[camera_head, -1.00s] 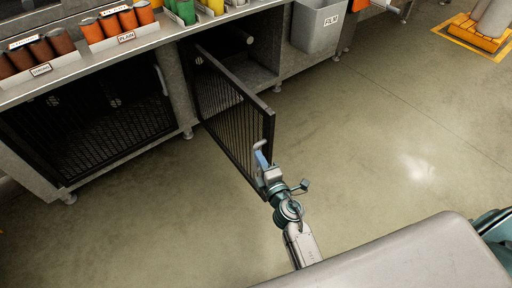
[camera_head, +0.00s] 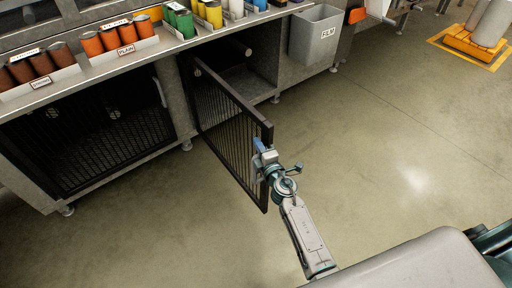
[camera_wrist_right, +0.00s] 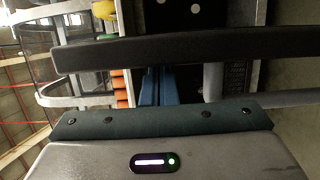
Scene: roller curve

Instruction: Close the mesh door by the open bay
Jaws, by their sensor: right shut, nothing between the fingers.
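The black mesh door (camera_head: 225,112) stands swung out from the open bay (camera_head: 248,78), hinged on its left side, with its free edge toward me. My right gripper (camera_head: 259,148), with blue fingers, is at the upper part of the free edge, on the right side of the door. In the wrist view the shut fingers (camera_wrist_right: 163,85) are beside a dark bar, likely the door's frame (camera_wrist_right: 190,44), with nothing between them. Whether they touch the door I cannot tell. My left gripper is not in view.
A closed mesh bay door (camera_head: 95,135) is to the left. A grey bin (camera_head: 315,35) hangs right of the open bay. Colored cans stand on the counter (camera_head: 150,52) above. The floor (camera_head: 380,140) to the right is clear.

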